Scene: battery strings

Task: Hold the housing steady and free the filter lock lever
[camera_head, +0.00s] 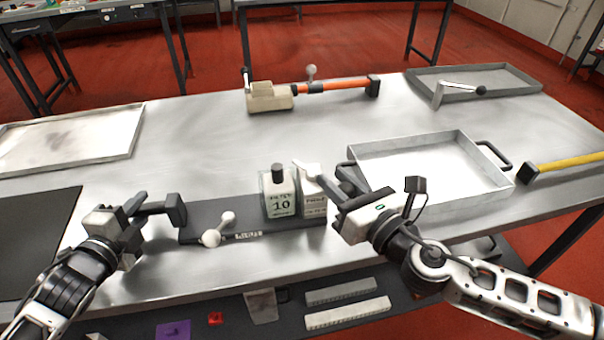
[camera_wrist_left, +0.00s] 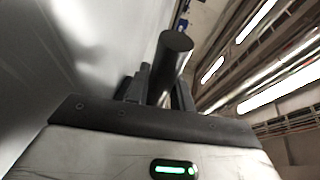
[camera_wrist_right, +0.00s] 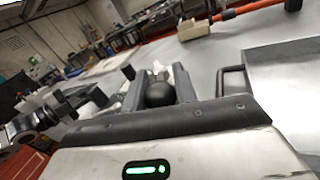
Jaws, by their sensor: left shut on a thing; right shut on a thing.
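The housing has a dark grey base plate (camera_head: 238,208) on the metal table. A white block marked FILTER 10 (camera_head: 280,196) with a dark cap and a second labelled white block (camera_head: 313,203) stand at its right end. My left gripper (camera_head: 160,205) is shut on a dark round handle (camera_wrist_left: 176,45) at the plate's left end. My right gripper (camera_head: 347,179) is shut on a black ball knob (camera_wrist_right: 159,94) just right of the blocks. A pale lever arm (camera_head: 304,168) runs from the second block toward my right fingers. The fingers hide the knob in the head view.
A white ball-ended lever (camera_head: 215,232) lies at the plate's front edge. An empty metal tray (camera_head: 452,206) with handles stands close to my right gripper. An orange-handled tool (camera_head: 335,85) lies behind, a yellow bar (camera_head: 570,162) right. The table's middle is clear.

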